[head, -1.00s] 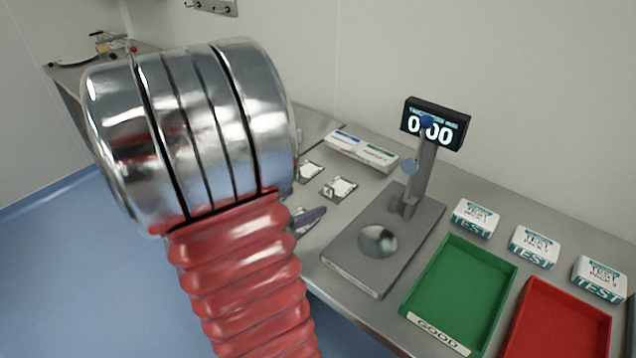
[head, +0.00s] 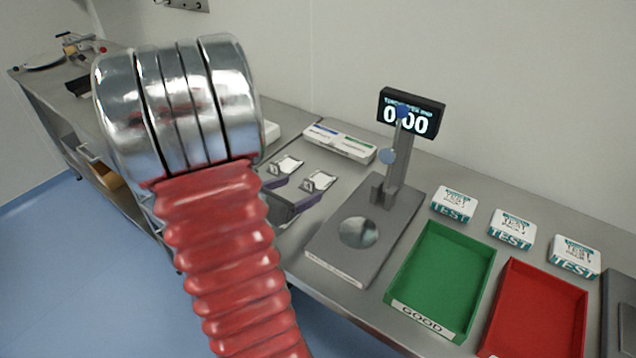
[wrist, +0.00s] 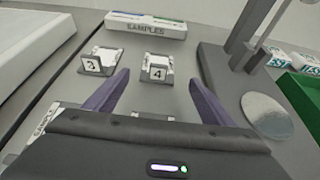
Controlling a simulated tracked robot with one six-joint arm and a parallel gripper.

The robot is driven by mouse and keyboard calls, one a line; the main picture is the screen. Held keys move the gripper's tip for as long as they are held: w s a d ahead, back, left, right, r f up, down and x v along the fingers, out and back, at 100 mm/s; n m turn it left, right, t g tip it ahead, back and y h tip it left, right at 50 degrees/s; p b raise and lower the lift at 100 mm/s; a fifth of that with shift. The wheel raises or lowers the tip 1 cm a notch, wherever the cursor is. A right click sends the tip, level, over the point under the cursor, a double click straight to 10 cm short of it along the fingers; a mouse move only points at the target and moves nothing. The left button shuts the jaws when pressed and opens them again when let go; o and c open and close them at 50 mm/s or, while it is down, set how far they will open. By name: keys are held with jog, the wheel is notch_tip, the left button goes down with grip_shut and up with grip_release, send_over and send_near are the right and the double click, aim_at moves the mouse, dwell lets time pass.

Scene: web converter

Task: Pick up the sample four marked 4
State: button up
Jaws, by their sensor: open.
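Sample four (wrist: 157,70), a small pale piece with a 4 on its front face, lies on the steel table. It shows in the wrist view between and beyond my fingertips. My gripper (wrist: 158,85) is open and empty, its two purple fingers spread to either side and short of sample four. In the head view my gripper (head: 283,195) is partly hidden by my arm. There, sample four (head: 318,181) lies just past the fingers, its number too small to read. Another sample marked 3 (wrist: 97,62) lies to its left.
A SAMPLES box (wrist: 146,25) stands behind the samples. A grey scale (head: 345,262) reading 0.00 stands to the right. Beyond it are a green GOOD tray (head: 408,325), a red tray (head: 540,345) and three TEST boxes (head: 511,230).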

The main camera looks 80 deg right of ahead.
aim_at(309, 185)
jog(key=shift+x, duration=0.95)
jog(key=shift+x, duration=2.6)
jog(key=shift+w+f, duration=0.1)
jog(key=shift+f, duration=0.1)
jog(key=shift+c, duration=0.2)
jog(key=c, duration=1.1)
jog(key=shift+r, duration=0.1)
jog(key=shift+r, duration=4.95)
jog(key=shift+a, duration=0.1)
